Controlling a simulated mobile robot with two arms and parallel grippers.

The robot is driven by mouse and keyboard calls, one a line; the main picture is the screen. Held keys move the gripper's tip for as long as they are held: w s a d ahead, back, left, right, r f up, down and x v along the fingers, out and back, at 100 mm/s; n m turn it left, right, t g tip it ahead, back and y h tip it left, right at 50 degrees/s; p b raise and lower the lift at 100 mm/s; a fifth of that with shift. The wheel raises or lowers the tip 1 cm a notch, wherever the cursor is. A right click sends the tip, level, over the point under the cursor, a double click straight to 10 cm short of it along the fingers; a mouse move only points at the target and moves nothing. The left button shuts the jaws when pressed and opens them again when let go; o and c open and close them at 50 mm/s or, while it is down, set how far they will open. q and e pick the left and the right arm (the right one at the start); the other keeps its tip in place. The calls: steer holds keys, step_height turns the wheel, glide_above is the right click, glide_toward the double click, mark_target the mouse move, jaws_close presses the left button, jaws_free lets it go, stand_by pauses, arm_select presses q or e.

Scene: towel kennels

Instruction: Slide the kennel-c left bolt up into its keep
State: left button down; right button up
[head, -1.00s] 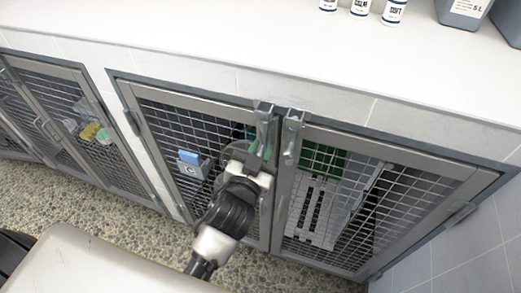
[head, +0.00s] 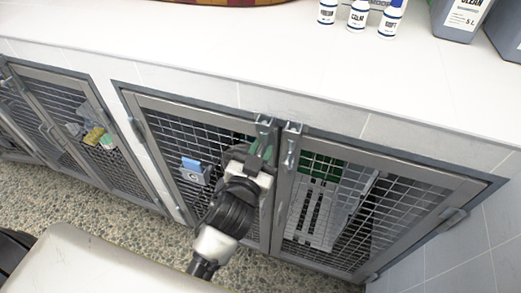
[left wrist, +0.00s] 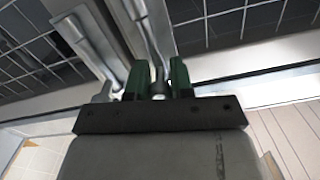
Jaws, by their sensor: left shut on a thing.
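The kennel-c left bolt (head: 268,137) stands at the top inner edge of the left mesh door, below its bracket keep (head: 264,121). My left gripper (head: 258,153) is on this bolt, just below the keep, and hides most of it. In the left wrist view, the green fingers of my left gripper (left wrist: 157,80) are shut on the metal bolt (left wrist: 158,88). How far its tip reaches into the keep cannot be made out. My right gripper is not in view.
The right door's bolt (head: 290,152) and its keep stand close to the right. A white tiled counter (head: 230,60) overhangs the doors, with bottles (head: 357,15) and jugs (head: 462,15) on it. A blue-topped carrier (head: 193,170) sits behind the left mesh.

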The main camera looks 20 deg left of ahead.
arm_select(q)
steer(key=shift+r, duration=0.35)
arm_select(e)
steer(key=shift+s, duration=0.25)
arm_select(q)
steer(key=c, duration=1)
jaws_free()
steer(key=shift+f, duration=0.1)
steer(key=shift+s, duration=0.15)
steer(key=s+b, duration=0.1)
steer(key=s, duration=0.9)
steer(key=shift+s+a, duration=0.15)
steer(key=shift+s, duration=0.1)
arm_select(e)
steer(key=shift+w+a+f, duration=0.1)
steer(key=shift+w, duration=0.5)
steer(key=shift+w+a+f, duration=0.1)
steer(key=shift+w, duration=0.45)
